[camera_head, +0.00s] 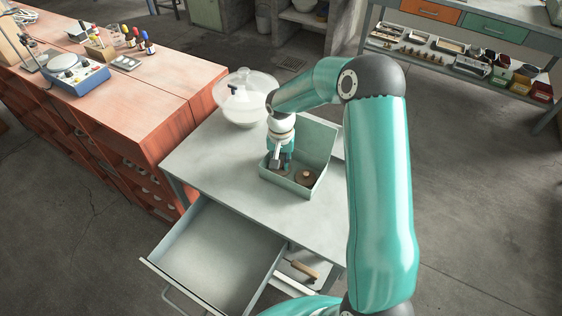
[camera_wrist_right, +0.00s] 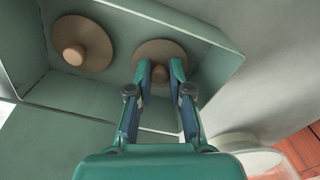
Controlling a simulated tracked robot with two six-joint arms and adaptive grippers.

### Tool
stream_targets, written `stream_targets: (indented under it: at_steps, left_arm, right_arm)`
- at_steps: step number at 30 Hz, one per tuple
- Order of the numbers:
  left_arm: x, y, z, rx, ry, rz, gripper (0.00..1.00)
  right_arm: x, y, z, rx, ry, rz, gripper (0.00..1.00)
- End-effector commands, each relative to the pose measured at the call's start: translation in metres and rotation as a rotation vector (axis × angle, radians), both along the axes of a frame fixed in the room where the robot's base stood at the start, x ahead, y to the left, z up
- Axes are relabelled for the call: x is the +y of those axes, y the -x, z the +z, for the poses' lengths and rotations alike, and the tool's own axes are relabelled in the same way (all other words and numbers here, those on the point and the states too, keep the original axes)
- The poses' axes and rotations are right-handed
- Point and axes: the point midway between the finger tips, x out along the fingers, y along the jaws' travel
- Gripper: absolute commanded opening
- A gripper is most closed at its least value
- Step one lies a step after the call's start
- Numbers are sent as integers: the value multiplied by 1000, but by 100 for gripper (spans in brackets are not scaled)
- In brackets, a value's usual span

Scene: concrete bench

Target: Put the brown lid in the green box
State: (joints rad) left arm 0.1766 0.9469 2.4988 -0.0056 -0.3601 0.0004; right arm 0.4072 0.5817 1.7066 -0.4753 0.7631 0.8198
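The green box (camera_head: 290,187) stands on the grey table, its hinged cover raised at the back. One round brown lid (camera_head: 308,177) with a knob lies inside it, at the left in the right wrist view (camera_wrist_right: 92,43). A second brown lid (camera_wrist_right: 143,50) is also within the box's walls, under my right gripper. My right gripper (camera_wrist_right: 161,70) points down into the box, its fingertips close against both sides of that lid's knob. Whether this lid touches the box floor is hard to tell. My left gripper is out of view.
A clear glass vessel (camera_head: 243,100) stands behind the box on the grey table (camera_head: 205,160). An open, empty drawer (camera_head: 215,262) juts out in front. A red-brown bench (camera_head: 140,110) with bottles and a device adjoins at left. The table left of the box is clear.

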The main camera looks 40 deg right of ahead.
Motion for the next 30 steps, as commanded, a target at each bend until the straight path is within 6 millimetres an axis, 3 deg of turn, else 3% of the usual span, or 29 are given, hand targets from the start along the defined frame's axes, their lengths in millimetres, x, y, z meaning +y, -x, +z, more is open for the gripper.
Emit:
stream_targets:
  at_steps: [1,3,17,30]
  left_arm:
    - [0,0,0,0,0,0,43]
    - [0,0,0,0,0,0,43]
    - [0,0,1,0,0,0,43]
    - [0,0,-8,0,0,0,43]
  right_arm:
    - [0,0,0,0,0,1,31]
    - [0,0,0,0,0,1,43]
    - [0,-1,8,-3,2,0,43]
    - [0,0,90,-5,1,-1,43]
